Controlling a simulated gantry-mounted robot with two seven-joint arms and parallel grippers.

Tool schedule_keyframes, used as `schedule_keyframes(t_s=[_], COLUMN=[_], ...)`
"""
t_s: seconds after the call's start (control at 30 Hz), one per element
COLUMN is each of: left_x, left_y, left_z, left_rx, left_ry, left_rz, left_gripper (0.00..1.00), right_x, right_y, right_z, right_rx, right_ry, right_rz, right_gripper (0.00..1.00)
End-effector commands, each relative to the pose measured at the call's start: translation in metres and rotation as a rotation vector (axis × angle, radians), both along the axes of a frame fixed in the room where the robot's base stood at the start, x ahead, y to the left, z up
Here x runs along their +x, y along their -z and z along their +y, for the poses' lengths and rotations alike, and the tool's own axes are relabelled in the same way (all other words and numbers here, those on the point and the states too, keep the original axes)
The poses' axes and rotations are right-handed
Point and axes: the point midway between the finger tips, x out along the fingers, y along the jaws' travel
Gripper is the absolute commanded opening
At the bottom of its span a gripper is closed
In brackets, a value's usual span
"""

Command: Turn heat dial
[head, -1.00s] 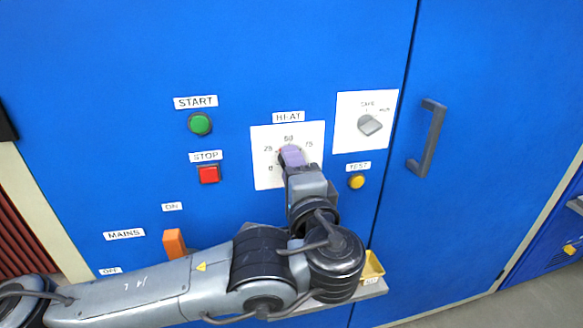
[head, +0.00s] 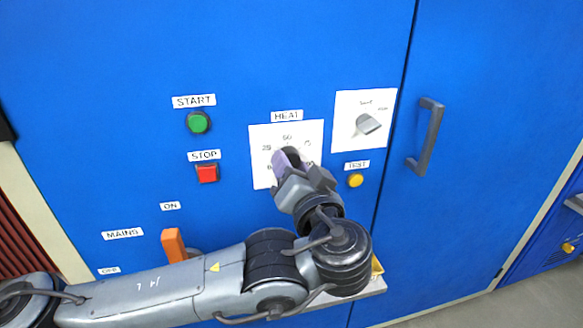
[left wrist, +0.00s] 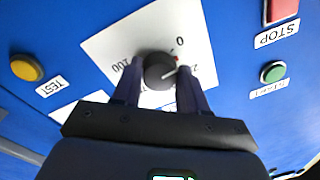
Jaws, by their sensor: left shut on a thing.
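The heat dial (left wrist: 160,70) is a round black knob on a white scale plate (left wrist: 105,45), seen in the left wrist view. My left gripper (head: 288,160) is at the dial in the head view, below the HEAT label (head: 287,116). In the left wrist view its two purple fingers stand on either side of the knob, shut on it. In the head view the gripper hides most of the knob. My right gripper is not in view.
The green START button (head: 199,122) and red STOP button (head: 207,173) are left of the dial. The yellow TEST button (head: 355,180) and a grey selector knob (head: 368,124) are right of it. An orange MAINS lever (head: 174,245) sits lower left, and a door handle (head: 426,137) far right.

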Motion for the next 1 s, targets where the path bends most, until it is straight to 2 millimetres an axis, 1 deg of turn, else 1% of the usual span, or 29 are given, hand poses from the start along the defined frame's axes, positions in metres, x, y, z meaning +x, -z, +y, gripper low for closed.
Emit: schedule_keyframes(t_s=[0.2, 0.5, 0.7, 1.0], left_x=[0.0000, 0.0002, 0.0002, 0.0002], left_y=[-0.0004, -0.0007, -0.0009, -0.0010], left_z=[-0.0009, -0.0015, -0.0015, -0.0015], left_rx=[-0.181, -0.351, -0.404, -0.424], left_ry=[0.001, 0.001, 0.000, 0.001], left_rz=[-0.043, -0.085, -0.098, -0.102], left_gripper=[0.12, 0.12, 0.12, 0.12], right_x=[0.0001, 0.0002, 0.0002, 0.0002], right_y=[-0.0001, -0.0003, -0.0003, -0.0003], right_z=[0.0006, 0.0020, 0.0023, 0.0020], right_rx=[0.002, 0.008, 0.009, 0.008], right_ry=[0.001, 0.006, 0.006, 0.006], right_rz=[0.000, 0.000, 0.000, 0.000], right_gripper=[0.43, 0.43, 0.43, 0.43])
